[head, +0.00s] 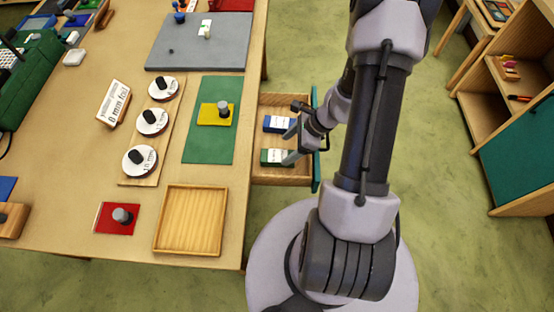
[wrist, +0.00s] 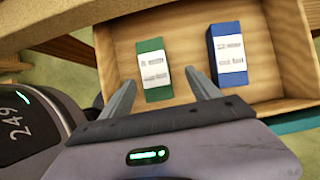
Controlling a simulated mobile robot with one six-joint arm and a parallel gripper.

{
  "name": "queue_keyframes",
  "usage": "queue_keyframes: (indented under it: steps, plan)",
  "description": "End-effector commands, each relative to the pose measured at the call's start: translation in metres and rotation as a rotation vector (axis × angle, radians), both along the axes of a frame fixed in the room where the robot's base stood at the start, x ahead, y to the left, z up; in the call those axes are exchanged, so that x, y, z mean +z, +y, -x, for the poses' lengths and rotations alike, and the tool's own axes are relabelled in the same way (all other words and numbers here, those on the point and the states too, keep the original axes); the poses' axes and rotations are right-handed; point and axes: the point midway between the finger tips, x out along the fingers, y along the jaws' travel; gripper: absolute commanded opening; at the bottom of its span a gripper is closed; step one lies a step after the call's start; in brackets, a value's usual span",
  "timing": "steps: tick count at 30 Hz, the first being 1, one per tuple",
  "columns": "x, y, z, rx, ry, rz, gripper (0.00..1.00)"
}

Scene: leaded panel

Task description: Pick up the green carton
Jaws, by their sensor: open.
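The green carton (head: 275,157) with a white label lies in an open wooden drawer at the table's right side. In the wrist view the green carton (wrist: 153,70) shows between my two fingers, toward the left one. A blue carton (head: 277,124) lies behind it in the same drawer; in the wrist view the blue carton (wrist: 228,54) is to the right, past my right fingertip. My gripper (wrist: 166,88) is open and empty above the drawer. In the head view my gripper (head: 291,144) partly covers the drawer. I cannot tell how far the fingertips are above the carton.
The drawer (head: 287,101) has raised wooden walls and a teal front (head: 316,170). The table (head: 120,195) on the left holds an empty wooden tray (head: 190,220), a green mat (head: 207,146) and several knobbed pieces. A shelf unit (head: 497,120) stands at the right.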

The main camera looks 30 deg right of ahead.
Motion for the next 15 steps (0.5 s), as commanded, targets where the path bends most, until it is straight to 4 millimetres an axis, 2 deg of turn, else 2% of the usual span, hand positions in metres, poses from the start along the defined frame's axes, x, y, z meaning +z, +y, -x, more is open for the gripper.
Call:
queue_keyframes:
  steps: [8, 15]
  plan:
    - [-0.041, 0.028, -0.009, 0.003, 0.001, 0.000, 0.71]
    - [-0.044, 0.031, -0.012, 0.001, 0.000, 0.000, 0.71]
